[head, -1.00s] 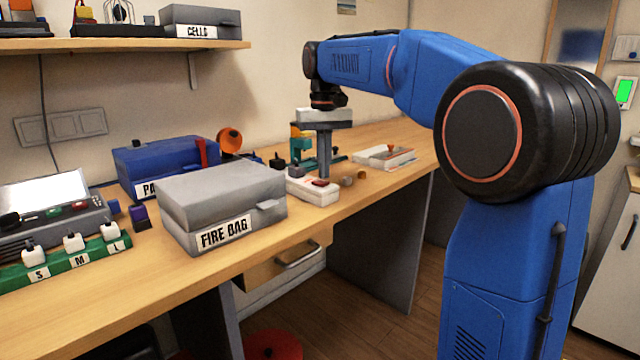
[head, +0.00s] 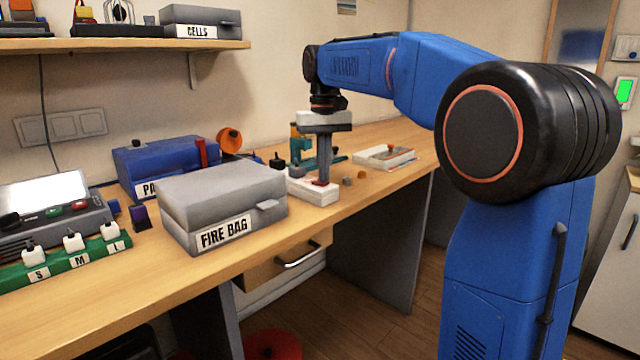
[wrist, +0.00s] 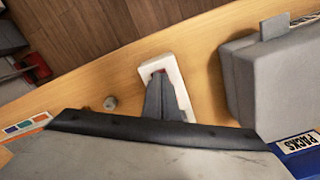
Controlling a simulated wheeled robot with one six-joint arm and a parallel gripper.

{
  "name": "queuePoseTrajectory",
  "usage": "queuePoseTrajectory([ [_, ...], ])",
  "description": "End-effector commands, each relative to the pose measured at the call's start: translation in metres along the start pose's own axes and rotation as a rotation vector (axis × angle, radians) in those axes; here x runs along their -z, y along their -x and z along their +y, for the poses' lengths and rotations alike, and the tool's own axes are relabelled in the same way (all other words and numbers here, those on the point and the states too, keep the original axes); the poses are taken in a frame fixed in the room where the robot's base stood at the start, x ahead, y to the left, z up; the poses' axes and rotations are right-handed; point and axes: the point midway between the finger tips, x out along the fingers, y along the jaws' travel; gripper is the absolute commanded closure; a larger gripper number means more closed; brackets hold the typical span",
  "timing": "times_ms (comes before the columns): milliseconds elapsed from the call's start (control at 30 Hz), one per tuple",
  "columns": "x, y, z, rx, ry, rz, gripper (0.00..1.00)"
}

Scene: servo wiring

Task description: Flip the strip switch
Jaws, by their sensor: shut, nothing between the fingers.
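The power strip (head: 300,193) is a white block with a red rocker switch (head: 319,184), lying on the wooden bench right of the fire bag box. My gripper (head: 323,181) points straight down over the strip, its fingers shut and empty. The fingertips are at the red switch and look to be touching it or just above it; I cannot tell which. In the wrist view the white strip (wrist: 179,72) lies under my shut fingers (wrist: 160,78), and only a sliver of red shows at their tips.
The grey fire bag box (head: 225,200) stands close on the left of the strip. Behind are a blue box (head: 160,165) and a teal tool (head: 300,145). Small knobs (head: 349,181) and a white tray (head: 384,158) lie to the right. The bench's front edge is near.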

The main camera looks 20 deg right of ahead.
Motion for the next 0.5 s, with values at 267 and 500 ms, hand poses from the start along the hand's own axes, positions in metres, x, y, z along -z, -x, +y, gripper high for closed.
queuePoseTrajectory([
  [267, -0.0002, -0.0033, 0.0000, 0.000, 0.000, 0.000, 1.00],
  [500, -0.0001, -0.0062, 0.0000, 0.000, 0.000, 0.000, 1.00],
])
